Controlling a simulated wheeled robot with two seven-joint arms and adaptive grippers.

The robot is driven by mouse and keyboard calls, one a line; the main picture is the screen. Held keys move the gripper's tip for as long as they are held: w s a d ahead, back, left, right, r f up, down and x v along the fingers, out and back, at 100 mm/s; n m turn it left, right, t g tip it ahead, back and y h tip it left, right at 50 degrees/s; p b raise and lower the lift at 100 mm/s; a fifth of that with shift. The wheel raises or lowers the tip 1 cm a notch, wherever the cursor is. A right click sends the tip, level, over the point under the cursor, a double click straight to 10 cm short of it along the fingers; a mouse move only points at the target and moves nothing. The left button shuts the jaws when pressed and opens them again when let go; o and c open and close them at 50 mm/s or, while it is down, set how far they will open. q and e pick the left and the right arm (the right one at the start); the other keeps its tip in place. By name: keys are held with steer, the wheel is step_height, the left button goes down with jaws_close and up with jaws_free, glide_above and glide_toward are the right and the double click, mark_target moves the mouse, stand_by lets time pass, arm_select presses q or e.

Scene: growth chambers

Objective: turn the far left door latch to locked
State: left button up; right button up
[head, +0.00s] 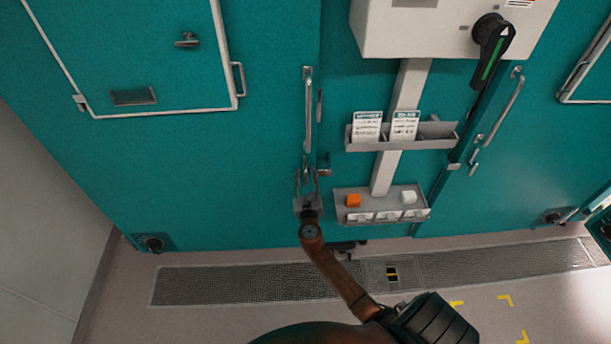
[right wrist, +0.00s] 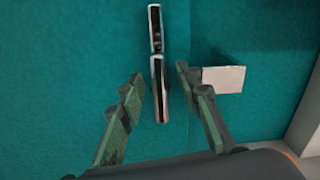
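The far left door (head: 215,160) is a large teal panel with a long upright handle (head: 308,110) near its right edge. Below the handle is a small latch, largely hidden by my right gripper in the head view. In the right wrist view, the latch (right wrist: 160,90) stands upright, in line with the handle's lower end (right wrist: 155,30). My right gripper (head: 306,174) is at the latch. Its fingers are apart, one on each side of the latch, with gaps visible in the right wrist view (right wrist: 158,92).
A pale metal plate (right wrist: 223,79) sits just right of the right finger. Right of the handle are a card holder (head: 430,144) and a small tray (head: 340,215). A grey box (head: 400,30) with a black rotary handle (head: 492,40) is higher up. A floor grating (head: 230,284) runs below.

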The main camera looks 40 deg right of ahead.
jaws_close()
stand_by(0.4)
